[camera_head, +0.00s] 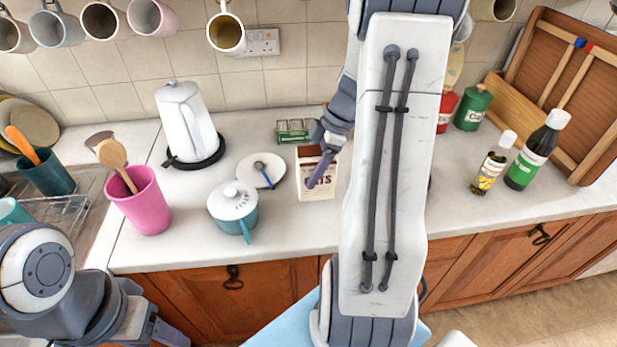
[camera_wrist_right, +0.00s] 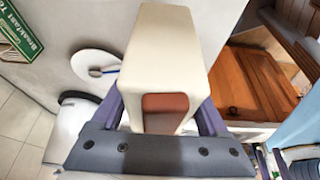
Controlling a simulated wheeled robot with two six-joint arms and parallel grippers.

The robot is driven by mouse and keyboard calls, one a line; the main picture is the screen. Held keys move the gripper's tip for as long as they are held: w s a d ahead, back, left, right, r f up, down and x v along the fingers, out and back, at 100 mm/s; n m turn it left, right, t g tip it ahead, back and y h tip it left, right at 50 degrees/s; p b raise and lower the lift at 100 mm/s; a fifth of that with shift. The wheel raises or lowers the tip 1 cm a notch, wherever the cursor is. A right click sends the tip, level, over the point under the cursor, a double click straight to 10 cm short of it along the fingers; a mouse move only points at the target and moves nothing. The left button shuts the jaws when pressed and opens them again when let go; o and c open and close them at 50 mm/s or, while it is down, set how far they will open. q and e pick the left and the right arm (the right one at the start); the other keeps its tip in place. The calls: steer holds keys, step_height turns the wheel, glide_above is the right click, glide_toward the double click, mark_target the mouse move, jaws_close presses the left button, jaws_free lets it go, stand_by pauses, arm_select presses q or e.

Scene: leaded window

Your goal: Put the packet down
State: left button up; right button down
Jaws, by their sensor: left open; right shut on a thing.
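The packet (camera_head: 315,188), a cream oats box with a dark red top part, is upright at the counter, right of the white plate. I cannot tell whether its base touches the counter. My right gripper (camera_head: 322,165) is shut on it; its fingers hide part of the front. In the right wrist view the packet (camera_wrist_right: 166,50) fills the space between the two purple fingers of the right gripper (camera_wrist_right: 163,112). My left gripper (camera_head: 165,330) is open at the bottom left, in front of the counter and away from the packet.
A white plate with a spoon (camera_head: 248,165), a teal lidded pot (camera_head: 232,215), a pink tumbler (camera_head: 150,205) and a white kettle (camera_head: 185,120) stand left of the packet. A green box (camera_head: 294,131) is behind it. Bottles (camera_head: 538,150) stand at the right. Counter in front of the packet is clear.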

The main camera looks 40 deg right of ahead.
steer(key=shift+w+a+f, duration=0.25)
steer(key=shift+f, duration=0.1)
steer(key=shift+f+p, duration=0.4)
steer(key=shift+f, duration=1.5)
